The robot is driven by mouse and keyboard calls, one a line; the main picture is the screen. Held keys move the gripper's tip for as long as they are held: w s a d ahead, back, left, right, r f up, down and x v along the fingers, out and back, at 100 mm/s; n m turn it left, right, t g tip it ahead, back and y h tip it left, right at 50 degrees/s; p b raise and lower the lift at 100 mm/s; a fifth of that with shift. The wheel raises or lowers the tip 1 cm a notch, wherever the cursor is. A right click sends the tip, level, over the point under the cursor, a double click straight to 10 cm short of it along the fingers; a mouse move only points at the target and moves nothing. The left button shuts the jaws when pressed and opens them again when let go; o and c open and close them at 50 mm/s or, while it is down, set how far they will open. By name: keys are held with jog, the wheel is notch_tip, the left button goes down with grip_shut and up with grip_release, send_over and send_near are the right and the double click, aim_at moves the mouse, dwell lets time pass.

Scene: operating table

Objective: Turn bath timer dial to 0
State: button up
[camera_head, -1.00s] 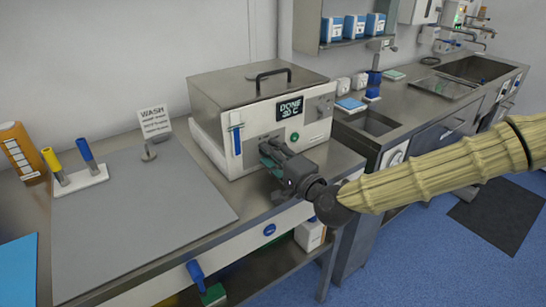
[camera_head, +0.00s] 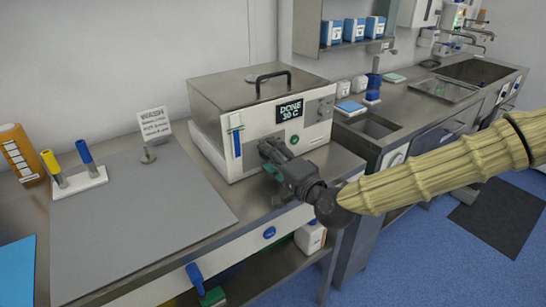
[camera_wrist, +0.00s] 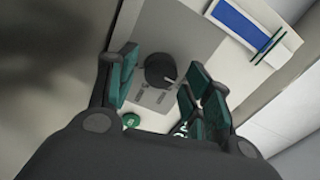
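The water bath (camera_head: 210,118) is a steel-lidded white box. Its display (camera_head: 289,109) reads DONE and 30 C. In the wrist view, a round black dial (camera_wrist: 159,70) with a white pointer mark sits on a grey panel (camera_wrist: 190,38) of the bath's front. My gripper (camera_head: 270,155) is at this front and hides the dial in the head view. In the wrist view my gripper (camera_wrist: 162,88) is open, its teal-padded fingers apart, with the dial showing between them. I cannot tell whether the fingers touch it.
A green button (camera_wrist: 131,121) and a blue gauge strip (camera_wrist: 240,20) flank the dial. A grey knob (camera_head: 326,105) sits at the panel's upper right.

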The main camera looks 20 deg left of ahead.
dwell(0.3)
jog(key=v, duration=1.2)
